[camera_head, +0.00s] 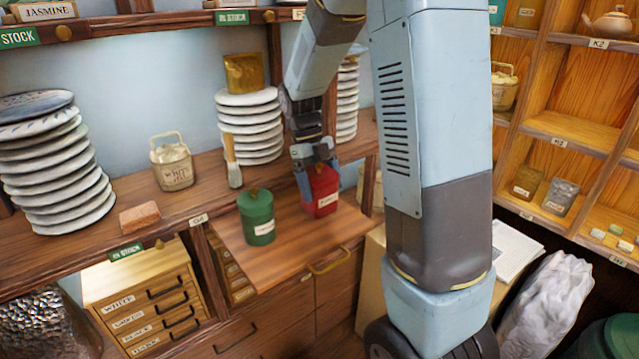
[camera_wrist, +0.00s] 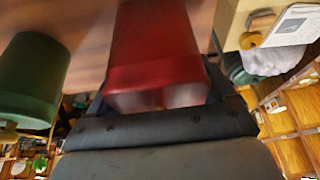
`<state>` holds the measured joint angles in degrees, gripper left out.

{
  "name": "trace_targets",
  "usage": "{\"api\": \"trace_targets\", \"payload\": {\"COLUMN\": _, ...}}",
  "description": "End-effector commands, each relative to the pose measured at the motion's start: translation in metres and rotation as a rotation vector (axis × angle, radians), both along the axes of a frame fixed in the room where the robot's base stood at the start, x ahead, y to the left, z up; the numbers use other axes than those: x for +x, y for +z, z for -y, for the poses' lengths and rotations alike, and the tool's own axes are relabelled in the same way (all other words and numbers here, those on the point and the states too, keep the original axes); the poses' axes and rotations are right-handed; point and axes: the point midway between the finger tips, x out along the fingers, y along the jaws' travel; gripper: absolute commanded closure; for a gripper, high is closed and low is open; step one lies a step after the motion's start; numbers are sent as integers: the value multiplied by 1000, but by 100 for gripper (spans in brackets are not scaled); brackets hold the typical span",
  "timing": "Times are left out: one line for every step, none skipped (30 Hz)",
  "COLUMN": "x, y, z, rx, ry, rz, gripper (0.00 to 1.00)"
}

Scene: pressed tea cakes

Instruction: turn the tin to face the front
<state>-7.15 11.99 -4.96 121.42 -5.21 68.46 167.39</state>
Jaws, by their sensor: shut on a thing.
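A red tin (camera_head: 322,196) with a pale label stands toward the back right of the pull-out wooden board. Its label shows on the side toward the head camera. My gripper (camera_head: 314,158) comes down from above and is shut on the red tin near its top. In the wrist view the red tin (camera_wrist: 155,50) fills the middle, between my fingers. A green tin (camera_head: 257,215) with a lid knob and a pale label stands to its left, apart from it. The green tin also shows in the wrist view (camera_wrist: 33,80). I cannot tell whether the red tin touches the board.
The pull-out board (camera_head: 275,262) has bare wood in front of the tins. A brush (camera_head: 233,165) leans by a plate stack (camera_head: 250,130) behind the green tin. A brick-like block (camera_head: 139,217) and a small labelled pail (camera_head: 173,165) stand on the counter to the left.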

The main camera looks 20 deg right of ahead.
Motion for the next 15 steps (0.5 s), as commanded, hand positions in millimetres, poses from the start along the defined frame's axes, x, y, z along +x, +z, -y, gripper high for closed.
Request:
{"api": "trace_targets", "payload": {"x": 0, "y": -1, "z": 0, "rx": -1, "ry": 1, "rz": 0, "gripper": 49}}
{"api": "trace_targets", "payload": {"x": 0, "y": -2, "z": 0, "rx": 0, "ry": 2, "rz": 0, "gripper": 49}}
{"api": "trace_targets", "payload": {"x": 0, "y": -2, "z": 0, "rx": 0, "ry": 2, "rz": 0, "gripper": 49}}
{"api": "trace_targets", "payload": {"x": 0, "y": -2, "z": 0, "rx": 0, "ry": 3, "rz": 0, "gripper": 49}}
{"api": "trace_targets", "payload": {"x": 0, "y": -3, "z": 0, "rx": 0, "ry": 3, "rz": 0, "gripper": 49}}
{"api": "trace_targets", "payload": {"x": 0, "y": -3, "z": 0, "rx": 1, "ry": 4, "rz": 0, "gripper": 49}}
{"api": "trace_targets", "payload": {"x": 0, "y": -3, "z": 0, "rx": 0, "ry": 4, "rz": 1, "gripper": 49}}
{"api": "trace_targets", "payload": {"x": 0, "y": -3, "z": 0, "rx": 0, "ry": 4, "rz": 1, "gripper": 49}}
{"api": "trace_targets", "payload": {"x": 0, "y": -3, "z": 0, "rx": 0, "ry": 4, "rz": 1, "gripper": 49}}
{"api": "trace_targets", "payload": {"x": 0, "y": -3, "z": 0, "rx": 0, "ry": 5, "rz": 1, "gripper": 49}}
{"api": "trace_targets", "payload": {"x": 0, "y": -3, "z": 0, "rx": 0, "ry": 5, "rz": 1, "gripper": 49}}
{"api": "trace_targets", "payload": {"x": 0, "y": -3, "z": 0, "rx": 0, "ry": 5, "rz": 1, "gripper": 13}}
{"api": "trace_targets", "payload": {"x": 0, "y": -3, "z": 0, "rx": 0, "ry": 5, "rz": 1, "gripper": 10}}
{"api": "trace_targets", "payload": {"x": 0, "y": -3, "z": 0, "rx": 0, "ry": 5, "rz": 1, "gripper": 7}}
{"api": "trace_targets", "payload": {"x": 0, "y": -2, "z": 0, "rx": 0, "ry": 5, "rz": 1, "gripper": 4}}
